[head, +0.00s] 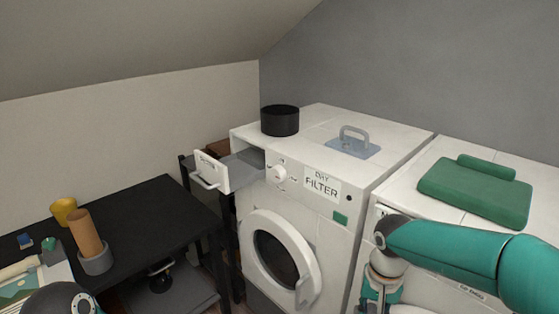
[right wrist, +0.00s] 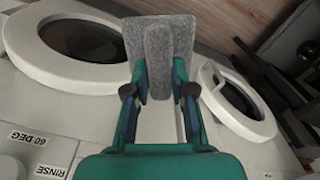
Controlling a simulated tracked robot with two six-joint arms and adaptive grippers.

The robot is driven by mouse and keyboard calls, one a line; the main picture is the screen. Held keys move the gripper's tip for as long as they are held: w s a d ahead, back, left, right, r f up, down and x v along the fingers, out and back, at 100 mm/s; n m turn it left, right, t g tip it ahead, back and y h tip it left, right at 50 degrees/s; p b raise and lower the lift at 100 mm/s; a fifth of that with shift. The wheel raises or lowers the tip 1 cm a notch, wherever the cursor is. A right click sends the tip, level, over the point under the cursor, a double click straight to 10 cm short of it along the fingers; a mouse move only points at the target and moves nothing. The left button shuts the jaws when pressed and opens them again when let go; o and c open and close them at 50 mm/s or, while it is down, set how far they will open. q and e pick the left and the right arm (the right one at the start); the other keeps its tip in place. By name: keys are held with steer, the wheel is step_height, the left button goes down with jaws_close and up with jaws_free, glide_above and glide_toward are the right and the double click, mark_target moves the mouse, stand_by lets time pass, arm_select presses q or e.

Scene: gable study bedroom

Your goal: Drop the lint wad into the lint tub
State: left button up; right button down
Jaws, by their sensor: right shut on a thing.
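The lint wad (right wrist: 158,60) is a grey, fuzzy, blocky piece. In the right wrist view it is pinched between the fingers of my right gripper (right wrist: 160,88), and it sticks out past the tips. In the head view my right gripper (head: 380,292) points down in front of the white machines, cut by the lower edge; the wad cannot be made out there. My left gripper is out of view.
The machine labelled DRY FILTER (head: 321,185) has an open drawer (head: 211,172) at upper left and a grey-handled filter (head: 353,140) on top. Its round door (head: 278,258) faces front. A folded green cloth (head: 475,190) lies on the right machine. A black table (head: 150,218) stands left.

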steer(key=w+f+n, duration=0.3)
steer(key=w+f, duration=0.3)
steer(key=shift+d+f+n, duration=0.3)
steer(key=shift+d+f, duration=0.1)
steer(key=shift+d, duration=0.05)
